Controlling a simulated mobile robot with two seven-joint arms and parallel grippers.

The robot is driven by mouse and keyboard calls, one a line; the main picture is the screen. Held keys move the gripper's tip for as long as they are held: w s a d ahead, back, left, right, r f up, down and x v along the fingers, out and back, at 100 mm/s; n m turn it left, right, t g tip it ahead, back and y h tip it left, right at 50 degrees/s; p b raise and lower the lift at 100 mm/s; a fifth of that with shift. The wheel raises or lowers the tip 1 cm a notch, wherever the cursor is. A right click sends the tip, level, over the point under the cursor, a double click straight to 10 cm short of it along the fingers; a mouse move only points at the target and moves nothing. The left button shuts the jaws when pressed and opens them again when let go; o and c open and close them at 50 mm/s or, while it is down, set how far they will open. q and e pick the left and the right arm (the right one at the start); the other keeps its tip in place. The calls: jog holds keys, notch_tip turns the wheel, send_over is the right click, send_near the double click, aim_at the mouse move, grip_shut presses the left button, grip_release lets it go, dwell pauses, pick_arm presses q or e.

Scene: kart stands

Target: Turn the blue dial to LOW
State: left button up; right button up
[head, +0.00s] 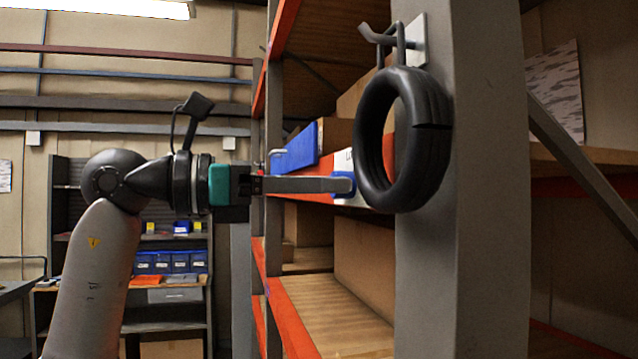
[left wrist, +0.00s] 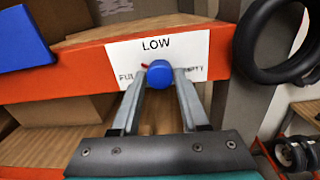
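The blue dial (left wrist: 159,73) sits on a white label plate (left wrist: 192,45) on an orange shelf beam. The label reads LOW at the top, FULL at left and EMPTY at right, partly hidden. A small red pointer (left wrist: 145,66) shows at the dial's left side, toward FULL and tilted slightly up. My left gripper (left wrist: 160,77) has one finger on each side of the dial, seemingly touching it. In the head view, my left gripper (head: 346,184) reaches the dial (head: 343,195) from the left, and a finger covers part of it. My right gripper is not in view.
A black ring (head: 375,140) hangs from a hook (head: 385,38) on the grey post (head: 480,200), close to the right of the dial. A blue bin (head: 295,150) stands on the shelf left of the dial. Cardboard boxes (head: 365,250) fill part of the shelves.

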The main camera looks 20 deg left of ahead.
pick_arm(q)
grip_shut()
jog(key=shift+m, duration=0.3)
jog(key=shift+m+b, duration=1.5)
jog(key=shift+m, duration=4.3)
jog(key=shift+o, duration=2.4)
grip_release()
